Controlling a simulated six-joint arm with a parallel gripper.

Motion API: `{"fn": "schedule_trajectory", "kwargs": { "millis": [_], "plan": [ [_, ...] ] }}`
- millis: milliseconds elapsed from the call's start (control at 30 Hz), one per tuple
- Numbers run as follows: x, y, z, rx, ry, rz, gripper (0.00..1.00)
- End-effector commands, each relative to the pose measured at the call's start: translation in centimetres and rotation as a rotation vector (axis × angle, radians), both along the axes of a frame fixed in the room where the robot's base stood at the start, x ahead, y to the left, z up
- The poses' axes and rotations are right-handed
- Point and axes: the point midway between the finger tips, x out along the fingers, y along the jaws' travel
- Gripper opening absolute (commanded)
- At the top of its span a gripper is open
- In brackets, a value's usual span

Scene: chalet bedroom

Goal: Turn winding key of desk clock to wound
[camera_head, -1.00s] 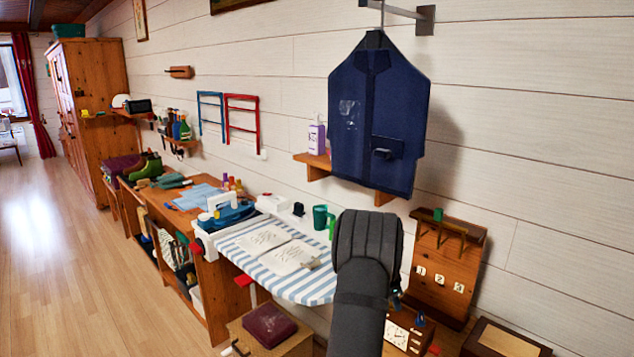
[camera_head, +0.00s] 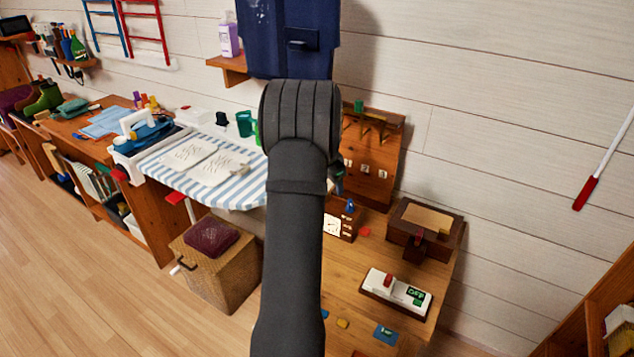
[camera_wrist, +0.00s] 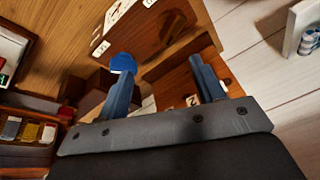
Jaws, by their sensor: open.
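The desk clock (camera_head: 332,226) is a small wooden block with a pale face. It stands on the wooden desk, partly hidden by my arm in the head view. A small blue piece (camera_head: 350,206) shows at its top right and a red piece (camera_head: 365,232) beside it; I cannot tell which, if either, is the winding key. My gripper (camera_head: 338,180) is mostly hidden behind my arm, a little above the clock in the picture. In the wrist view my gripper (camera_wrist: 160,64) is open, with nothing visible held. A rounded blue piece (camera_wrist: 122,63) overlaps the left fingertip; contact is unclear.
A numbered wooden rack (camera_head: 375,165) stands behind the clock against the wall. A wooden box (camera_head: 424,226) and a white switch panel (camera_head: 396,292) are to the right. A striped ironing board (camera_head: 235,190) lies to the left. Bare desk (camera_head: 350,270) shows in front.

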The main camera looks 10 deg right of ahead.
Motion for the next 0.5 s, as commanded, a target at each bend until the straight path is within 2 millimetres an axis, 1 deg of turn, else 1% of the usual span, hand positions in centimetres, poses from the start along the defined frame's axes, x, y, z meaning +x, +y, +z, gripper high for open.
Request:
{"fn": "schedule_trajectory", "kwargs": {
  "millis": [33, 67, 100, 300, 400, 500],
  "plan": [
    [-1.1, -0.9, 2.3, 0.029, -0.038, 0.006, 0.62],
    [-1.6, -1.1, 3.5, 0.048, -0.061, 0.016, 0.62],
    [-1.6, -0.2, 4.0, 0.03, -0.048, 0.106, 0.62],
    [-2.7, 2.3, 7.6, -0.071, -0.013, 0.498, 0.62],
    [-3.2, 3.2, 8.9, -0.113, -0.001, 0.645, 0.62],
    [-3.6, 3.8, 9.7, -0.143, 0.009, 0.745, 0.62]
  ]
}}
